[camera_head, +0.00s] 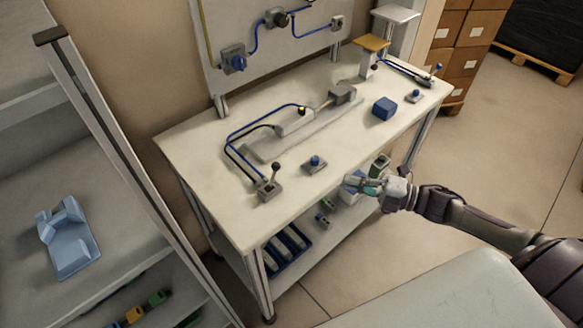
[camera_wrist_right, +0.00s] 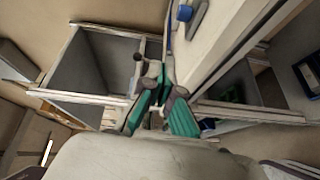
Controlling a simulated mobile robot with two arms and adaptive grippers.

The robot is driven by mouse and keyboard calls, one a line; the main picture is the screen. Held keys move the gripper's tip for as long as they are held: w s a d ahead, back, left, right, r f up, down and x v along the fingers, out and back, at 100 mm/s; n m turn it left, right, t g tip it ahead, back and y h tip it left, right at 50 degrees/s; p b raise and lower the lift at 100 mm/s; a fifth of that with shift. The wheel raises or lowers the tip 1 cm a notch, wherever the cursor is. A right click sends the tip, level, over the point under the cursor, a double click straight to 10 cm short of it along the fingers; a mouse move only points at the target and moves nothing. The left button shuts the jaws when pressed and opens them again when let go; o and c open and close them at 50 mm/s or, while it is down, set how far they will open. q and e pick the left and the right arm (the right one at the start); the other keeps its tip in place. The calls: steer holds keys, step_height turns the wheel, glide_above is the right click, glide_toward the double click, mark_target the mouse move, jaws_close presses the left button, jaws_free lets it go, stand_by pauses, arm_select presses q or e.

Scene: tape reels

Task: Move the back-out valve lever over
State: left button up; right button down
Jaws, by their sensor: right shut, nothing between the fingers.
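A grey valve block (camera_head: 268,188) with an upright black-knobbed lever (camera_head: 276,166) stands at the table's near left corner. In the right wrist view a dark knob (camera_wrist_right: 137,57) beyond my fingers looks like this lever. A second valve with a blue-knobbed lever (camera_head: 437,67) stands at the far right end. I cannot tell from labels which is the back-out valve. My right gripper (camera_head: 356,183) is shut and empty just off the table's front edge, right of the first valve and apart from it. Its teal-padded fingers show in the wrist view (camera_wrist_right: 162,90). My left gripper is out of view.
A shelf unit with a blue part (camera_head: 68,240) stands left. A lower shelf holds bins. Floor is clear in front.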

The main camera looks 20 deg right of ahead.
steer(key=r+n, duration=0.1)
steer(key=s+a+r+n+g+y, duration=0.1)
steer(key=a+r+y, duration=0.1)
steer(key=shift+s+r+n+g, duration=0.2)
steer(key=shift+r+n+g, duration=0.15)
steer(key=shift+n+g, duration=0.05)
steer(key=p, duration=0.5)
glide_toward(274, 175)
steer(key=w+a+r, duration=0.1)
steer(key=w, duration=0.1)
steer(key=w+a+r, duration=0.1)
steer(key=a, duration=0.1)
steer(key=shift+w+a+r, duration=0.15)
steer(key=shift+w+a, duration=0.05)
steer(key=shift+w, duration=0.15)
steer(key=shift+w+a, duration=0.25)
steer(key=shift+a, duration=0.2)
